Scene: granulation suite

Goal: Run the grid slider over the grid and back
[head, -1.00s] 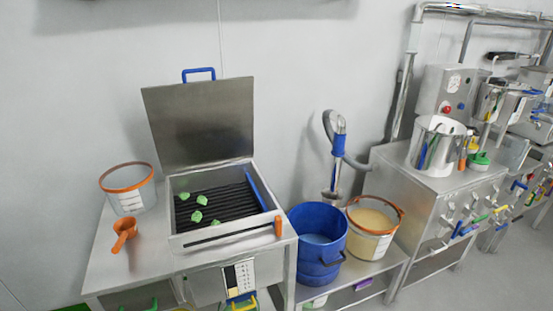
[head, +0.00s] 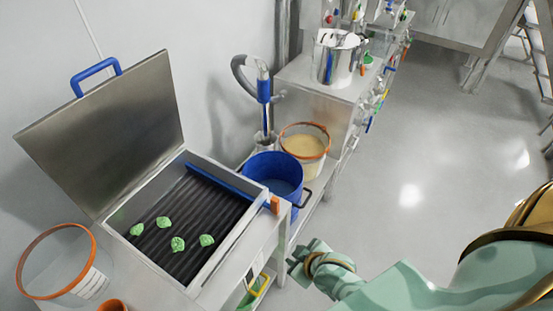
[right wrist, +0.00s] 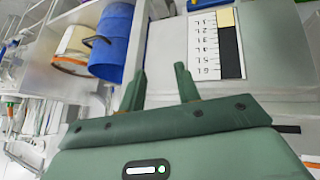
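The grid slider is a blue bar (head: 222,184) lying along the right side of the dark ribbed grid (head: 200,212). Its orange handle (head: 275,204) sticks out at the front edge of the steel box (head: 222,262). Several green lumps (head: 178,244) lie on the grid, left of the bar. My right gripper (head: 296,262) is below and in front of the handle, apart from it. In the right wrist view its two fingers (right wrist: 160,82) stand apart with nothing between them. The slider does not show in that view. My left gripper is not in view.
The steel lid (head: 115,130) with a blue handle stands open. A clear orange-rimmed bucket (head: 90,285) and an orange scoop (head: 112,305) are at left. A blue tub (head: 270,170) and a bucket of pale powder (head: 304,146) stand beyond the box. The floor at right is free.

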